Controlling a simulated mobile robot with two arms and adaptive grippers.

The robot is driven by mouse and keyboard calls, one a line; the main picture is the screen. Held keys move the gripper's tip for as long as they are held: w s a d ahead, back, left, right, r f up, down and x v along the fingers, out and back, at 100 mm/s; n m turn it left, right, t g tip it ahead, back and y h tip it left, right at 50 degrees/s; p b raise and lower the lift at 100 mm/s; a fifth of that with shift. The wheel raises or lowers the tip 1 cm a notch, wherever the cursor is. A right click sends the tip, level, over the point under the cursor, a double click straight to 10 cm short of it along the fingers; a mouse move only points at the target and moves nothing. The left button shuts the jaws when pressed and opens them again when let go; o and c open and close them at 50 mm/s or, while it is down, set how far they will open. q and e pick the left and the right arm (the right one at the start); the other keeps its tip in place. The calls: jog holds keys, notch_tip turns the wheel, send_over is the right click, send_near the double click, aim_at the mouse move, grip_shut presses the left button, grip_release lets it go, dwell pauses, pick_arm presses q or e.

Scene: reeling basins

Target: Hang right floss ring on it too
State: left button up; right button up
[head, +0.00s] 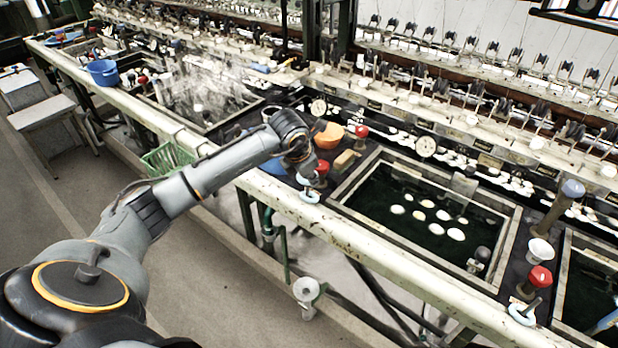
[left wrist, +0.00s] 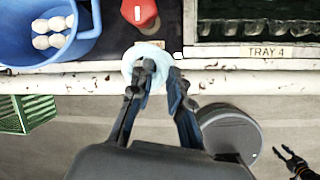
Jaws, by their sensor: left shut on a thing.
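A pale blue floss ring (head: 309,196) is at the front rim of the bench, below a red knob (head: 321,168). My left gripper (head: 303,178) is over it, and the left wrist view shows the gripper (left wrist: 162,72) shut on the ring (left wrist: 130,65), with the fingers at its right side. Whether the ring touches the bench is unclear. Another pale ring (head: 522,314) lies by the right red knob (head: 541,277). My right gripper (left wrist: 293,163) shows small in the left wrist view, fingers apart.
A water basin (head: 515,213) with several white cocoons is right of my left gripper. An orange bowl (head: 330,135) and a brown block (head: 345,160) stand behind it. A blue bucket (left wrist: 75,40) and green basket (head: 167,158) are to the left. The floor in front is mostly clear.

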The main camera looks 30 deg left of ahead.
pick_arm(q)
jog(key=shift+s+d+f+g, duration=0.15)
jog(key=shift+s+f, duration=0.15)
jog(key=shift+f, duration=0.3)
jog(key=shift+s+d+f+g, duration=0.15)
jog(key=shift+s+f, duration=0.15)
jog(key=shift+f, duration=0.25)
jog(key=o, duration=0.8)
jog(key=shift+o, duration=0.2)
jog(key=shift+w+a+f, duration=0.25)
jog(key=shift+w+f, duration=0.15)
jog(key=shift+w, duration=0.15)
jog(key=shift+r, duration=0.75)
jog(key=v, duration=1.1)
jog(key=shift+s, duration=0.25)
jog(key=shift+a, duration=0.1)
